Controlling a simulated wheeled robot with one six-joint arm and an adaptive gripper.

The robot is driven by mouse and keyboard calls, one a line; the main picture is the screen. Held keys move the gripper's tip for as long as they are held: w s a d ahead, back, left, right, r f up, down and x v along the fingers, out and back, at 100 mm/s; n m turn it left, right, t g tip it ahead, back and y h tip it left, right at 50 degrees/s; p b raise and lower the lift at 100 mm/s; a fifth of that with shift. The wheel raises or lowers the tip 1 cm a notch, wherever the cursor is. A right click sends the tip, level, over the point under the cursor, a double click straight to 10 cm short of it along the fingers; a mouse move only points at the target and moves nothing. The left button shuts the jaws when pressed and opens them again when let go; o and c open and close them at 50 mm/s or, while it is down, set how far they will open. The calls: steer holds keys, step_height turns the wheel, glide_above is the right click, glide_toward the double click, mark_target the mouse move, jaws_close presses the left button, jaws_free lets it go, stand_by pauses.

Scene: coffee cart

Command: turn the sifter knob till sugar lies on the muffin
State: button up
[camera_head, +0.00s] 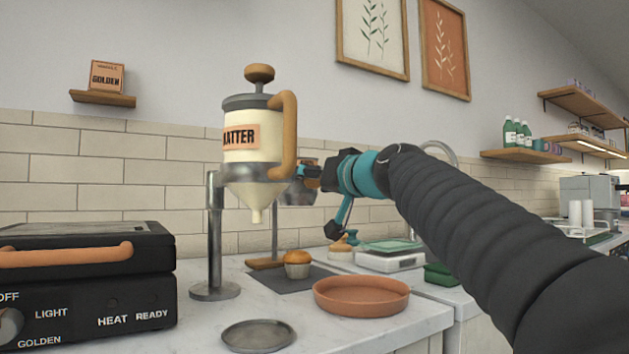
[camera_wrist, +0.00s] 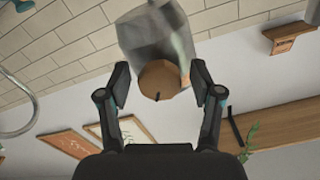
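The sifter (camera_head: 297,192) is a grey metal can on a stand, mostly hidden behind the batter dispenser and my gripper in the head view. In the wrist view its grey body (camera_wrist: 150,32) is at the top, with a round brown knob (camera_wrist: 159,78) facing the camera. My gripper (camera_head: 312,172) is at the sifter's right side. In the wrist view my gripper (camera_wrist: 160,76) is open, one finger on each side of the knob, with gaps showing at both sides. The muffin (camera_head: 297,265) stands below the sifter, its top golden-brown; I see no white on it.
The batter dispenser (camera_head: 253,140) stands close in front and left of the sifter. A terracotta dish (camera_head: 361,309), a grey round plate (camera_head: 258,337) and a black waffle iron (camera_head: 85,290) are nearer. A scale (camera_head: 390,260) is at the right. Some counter front is clear.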

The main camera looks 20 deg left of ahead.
steer(key=shift+d, duration=0.1)
steer(key=v, duration=1.1)
steer(key=shift+s+d, duration=0.25)
steer(key=shift+s, duration=0.1)
